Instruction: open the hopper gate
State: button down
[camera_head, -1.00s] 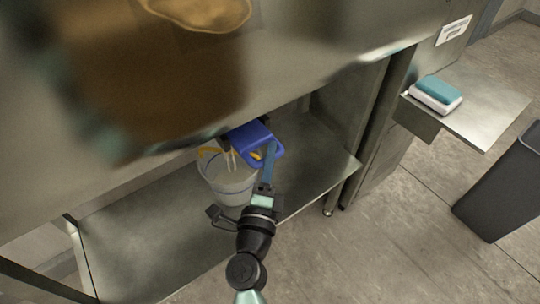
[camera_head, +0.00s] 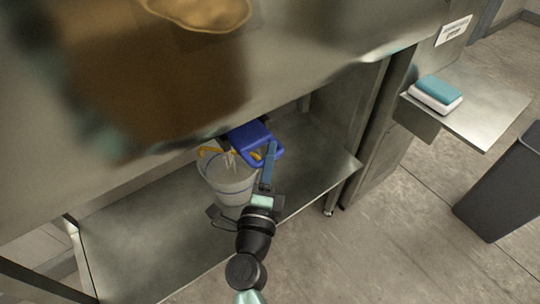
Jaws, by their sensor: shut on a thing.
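The blue hopper gate (camera_head: 249,137) sits under the lower edge of the big steel hopper (camera_head: 310,60). It has a loop-like handle at its right end. My gripper (camera_head: 270,152) reaches up from below and is shut on that handle; its fingertips are small and partly hidden against the blue. A pale bucket (camera_head: 232,187) with an orange-yellow rim part and a blue band stands below the gate. Thin pale streaks show between gate and bucket; I cannot tell what they are. The hopper hides the gate's back edge.
A steel lower shelf (camera_head: 150,235) extends beneath the hopper. At right, a side shelf (camera_head: 485,105) holds a teal and white box-like item (camera_head: 437,93). A dark bin (camera_head: 505,185) stands on the floor at far right. The floor (camera_head: 370,250) between is clear.

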dwell(0.5)
jog(key=shift+s+d, duration=0.45)
jog(key=shift+s, duration=0.2)
jog(key=shift+s+d, duration=0.45)
jog(key=shift+s, duration=0.15)
jog(key=c, duration=0.8)
grip_release()
jog(key=s+a+f+b, duration=0.1)
jog(key=s+a+b, duration=0.1)
jog(key=s, duration=1)
jog(key=shift+s+f, duration=0.25)
jog(key=shift+s, duration=0.05)
jog(key=shift+a, duration=0.1)
